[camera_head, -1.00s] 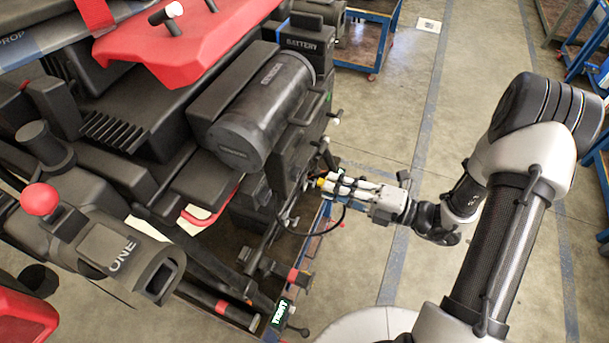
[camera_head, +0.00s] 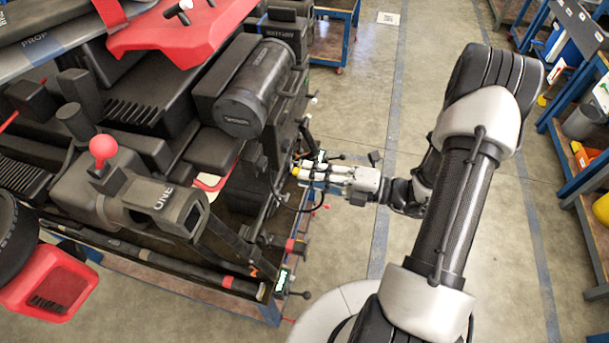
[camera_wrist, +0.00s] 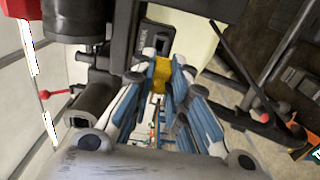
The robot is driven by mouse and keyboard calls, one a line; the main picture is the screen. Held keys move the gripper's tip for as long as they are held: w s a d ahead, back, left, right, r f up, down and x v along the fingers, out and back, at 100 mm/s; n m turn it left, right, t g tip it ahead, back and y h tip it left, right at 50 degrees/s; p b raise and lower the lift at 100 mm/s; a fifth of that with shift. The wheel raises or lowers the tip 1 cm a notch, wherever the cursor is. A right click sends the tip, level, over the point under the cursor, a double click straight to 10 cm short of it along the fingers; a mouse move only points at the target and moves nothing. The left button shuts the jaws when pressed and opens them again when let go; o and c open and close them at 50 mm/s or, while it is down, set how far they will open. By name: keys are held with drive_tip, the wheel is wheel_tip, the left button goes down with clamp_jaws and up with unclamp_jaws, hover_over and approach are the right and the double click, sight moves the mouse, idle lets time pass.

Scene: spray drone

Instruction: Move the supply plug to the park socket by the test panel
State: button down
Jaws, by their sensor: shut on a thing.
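My gripper (camera_head: 322,175) is at the near side of the drone, by the lower edge of its frame. In the wrist view my gripper (camera_wrist: 162,90) is shut on the supply plug (camera_wrist: 161,75), which shows yellow between the blue-padded fingers. In the head view only a small yellow tip of the plug (camera_head: 296,171) shows past the fingers. A dark cable hangs in a loop just below the fingers. I cannot tell whether the plug touches a socket. The park socket and test panel cannot be made out with certainty.
The large black and red drone (camera_head: 215,150) fills the left, on a blue-framed stand (camera_head: 190,290). A blue cart (camera_head: 335,38) stands at the back, and a blue shelf (camera_head: 575,160) at the right. Open floor (camera_head: 400,260) lies between.

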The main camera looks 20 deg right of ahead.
drive_tip(key=shift+p, duration=0.3)
drive_tip(key=shift+p+x, duration=0.5)
drive_tip(key=shift+x, duration=2.4)
drive_tip(key=shift+p, duration=0.65)
drive_tip(key=shift+x, duration=1.25)
drive_tip(key=c, duration=1.5)
unclamp_jaws()
